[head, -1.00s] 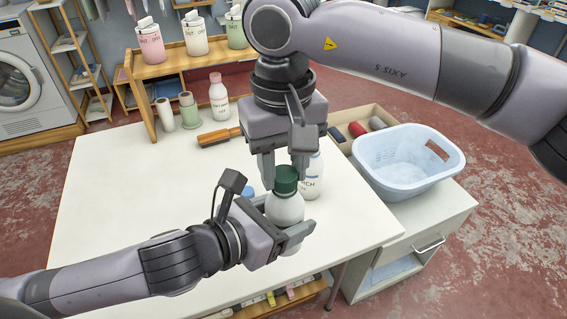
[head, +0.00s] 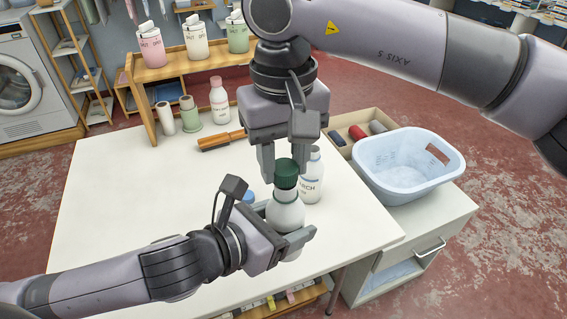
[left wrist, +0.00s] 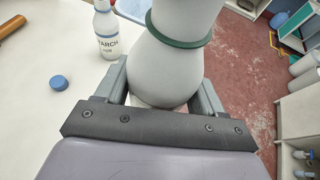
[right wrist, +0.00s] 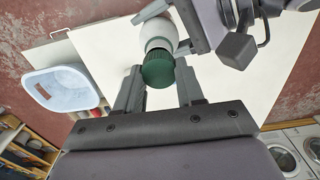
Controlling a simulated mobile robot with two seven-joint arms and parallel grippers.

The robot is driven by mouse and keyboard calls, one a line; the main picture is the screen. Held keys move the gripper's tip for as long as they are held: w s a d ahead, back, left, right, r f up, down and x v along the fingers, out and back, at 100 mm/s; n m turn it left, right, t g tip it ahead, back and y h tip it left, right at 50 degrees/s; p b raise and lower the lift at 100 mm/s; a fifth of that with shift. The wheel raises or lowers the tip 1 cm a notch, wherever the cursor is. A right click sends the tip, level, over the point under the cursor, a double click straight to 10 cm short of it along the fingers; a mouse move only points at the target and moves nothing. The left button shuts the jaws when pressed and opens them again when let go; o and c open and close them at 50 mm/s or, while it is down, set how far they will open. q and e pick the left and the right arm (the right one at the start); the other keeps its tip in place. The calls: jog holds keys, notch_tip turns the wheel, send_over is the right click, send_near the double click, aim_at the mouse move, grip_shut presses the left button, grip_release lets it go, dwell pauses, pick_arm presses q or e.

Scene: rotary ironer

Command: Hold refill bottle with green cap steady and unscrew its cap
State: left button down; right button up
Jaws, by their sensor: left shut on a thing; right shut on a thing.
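The white refill bottle (head: 285,214) stands upright above the table's front part, between the fingers of my left gripper (head: 293,243), which is shut on its body. My right gripper (head: 285,166) points down from above and is shut on the dark green cap (head: 287,173). White neck shows under the cap in the head view; I cannot tell whether cap and neck still touch. The right wrist view shows the cap (right wrist: 158,69) between the fingers, with the bottle beyond. The left wrist view shows the bottle body (left wrist: 165,75) with a green ring around it.
A white starch bottle (head: 313,188) stands close behind and right. A blue cap (left wrist: 59,83) lies on the white table (head: 120,215). A brush with an orange handle (head: 220,140) lies farther back. A pale blue basin (head: 408,185) stands on the right cabinet. The table's left side is clear.

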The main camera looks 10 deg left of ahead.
aim_at(283, 165)
jog(key=shift+r, duration=0.3)
jog(key=shift+r, duration=1.9)
